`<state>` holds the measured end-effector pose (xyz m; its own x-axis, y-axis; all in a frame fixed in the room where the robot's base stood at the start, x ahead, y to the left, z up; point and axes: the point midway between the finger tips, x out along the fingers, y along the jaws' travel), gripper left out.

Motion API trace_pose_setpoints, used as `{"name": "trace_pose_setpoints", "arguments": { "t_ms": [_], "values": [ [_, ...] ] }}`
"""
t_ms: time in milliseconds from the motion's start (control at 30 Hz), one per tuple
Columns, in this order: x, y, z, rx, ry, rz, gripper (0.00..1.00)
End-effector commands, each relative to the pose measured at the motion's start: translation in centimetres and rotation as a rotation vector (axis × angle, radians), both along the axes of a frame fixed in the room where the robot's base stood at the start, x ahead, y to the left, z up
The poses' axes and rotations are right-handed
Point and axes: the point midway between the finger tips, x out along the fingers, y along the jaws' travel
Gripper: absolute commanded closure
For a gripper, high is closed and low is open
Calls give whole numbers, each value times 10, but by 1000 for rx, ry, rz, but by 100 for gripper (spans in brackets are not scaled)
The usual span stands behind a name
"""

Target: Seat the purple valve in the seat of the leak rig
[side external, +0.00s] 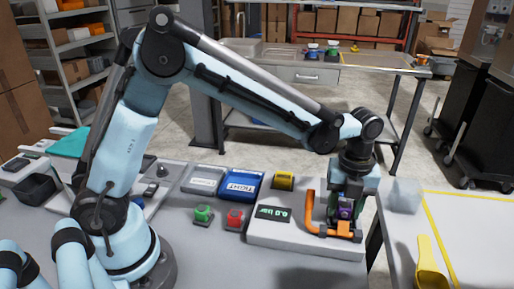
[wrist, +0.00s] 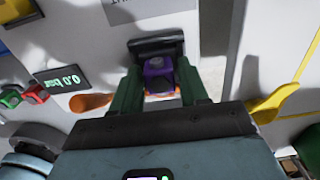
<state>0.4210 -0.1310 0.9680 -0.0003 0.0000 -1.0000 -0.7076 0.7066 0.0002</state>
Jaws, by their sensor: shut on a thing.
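The purple valve (side external: 345,210) is between the fingers of my gripper (side external: 347,203), low over the right end of the leak rig (side external: 275,240). In the wrist view the purple valve (wrist: 158,74) shows between two dark green fingers, and my gripper (wrist: 160,88) is shut on it. The rig is a white base with a 0.0 bar display (side external: 272,214) and an orange pipe (side external: 309,212). Orange and black parts lie right under and around the valve. The fingers hide the contact, so I cannot tell whether the valve is down in the seat.
Green (side external: 203,214) and red (side external: 235,218) buttons stand left of the rig. A blue tray (side external: 241,186), a grey tray (side external: 202,181) and a yellow block (side external: 283,181) are behind. A yellow scoop (side external: 430,268) lies on the table at the right, across a gap.

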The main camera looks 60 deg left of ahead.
Motion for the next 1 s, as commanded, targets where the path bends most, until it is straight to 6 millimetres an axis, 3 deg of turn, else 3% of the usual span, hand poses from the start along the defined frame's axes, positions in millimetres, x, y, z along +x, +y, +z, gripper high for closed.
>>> {"name": "trace_pose_setpoints", "arguments": {
  "t_ms": [900,933,1000],
  "values": [
    [0,0,-5,0,0,0,87],
    [0,0,-5,0,0,0,53],
    [0,0,-5,0,0,0,42]
  ]
}}
